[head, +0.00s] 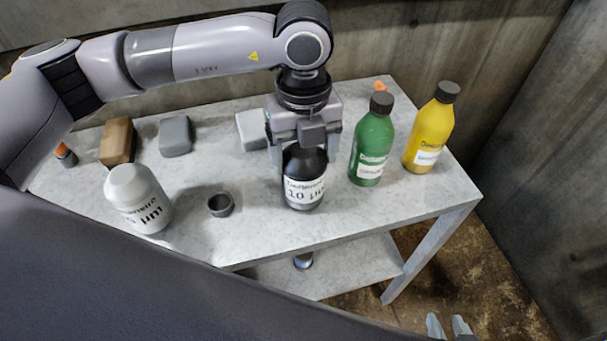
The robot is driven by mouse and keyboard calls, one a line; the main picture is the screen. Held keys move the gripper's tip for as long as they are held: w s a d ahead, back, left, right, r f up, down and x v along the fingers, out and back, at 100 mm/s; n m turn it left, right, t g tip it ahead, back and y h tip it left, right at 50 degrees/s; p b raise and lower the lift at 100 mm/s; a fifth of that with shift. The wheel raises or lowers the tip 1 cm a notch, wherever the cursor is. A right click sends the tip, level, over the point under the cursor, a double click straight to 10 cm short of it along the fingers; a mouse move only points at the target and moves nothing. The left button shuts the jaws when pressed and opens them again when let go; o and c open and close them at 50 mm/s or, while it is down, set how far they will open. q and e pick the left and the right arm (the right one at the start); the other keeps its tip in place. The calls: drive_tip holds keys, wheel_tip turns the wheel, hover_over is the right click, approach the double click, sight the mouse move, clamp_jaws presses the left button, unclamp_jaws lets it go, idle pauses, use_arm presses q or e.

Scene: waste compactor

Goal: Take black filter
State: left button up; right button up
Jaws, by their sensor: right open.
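The black filter (304,192), a dark rounded bottle shape with a white label reading "10 µm", stands upright on the grey table (265,225) near its front edge. My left gripper (305,158) points down over it, with one finger on each side of its dark top. Whether the fingers press on it or only straddle it is not clear. The gripper hides part of its top. My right gripper (448,324) shows only its fingertips at the bottom edge, open and empty, away from the table.
A white filter (139,198) and small dark cup (221,204) stand left. Green (372,145) and yellow (428,135) bottles stand close on the right. A brown block (117,141), a grey block (175,136) and a pale block (251,129) lie behind.

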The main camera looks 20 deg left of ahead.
use_arm(q)
drive_tip(key=shift+r+p, duration=1.45)
drive_tip(key=shift+r, duration=1.15)
drive_tip(key=shift+f, duration=0.1)
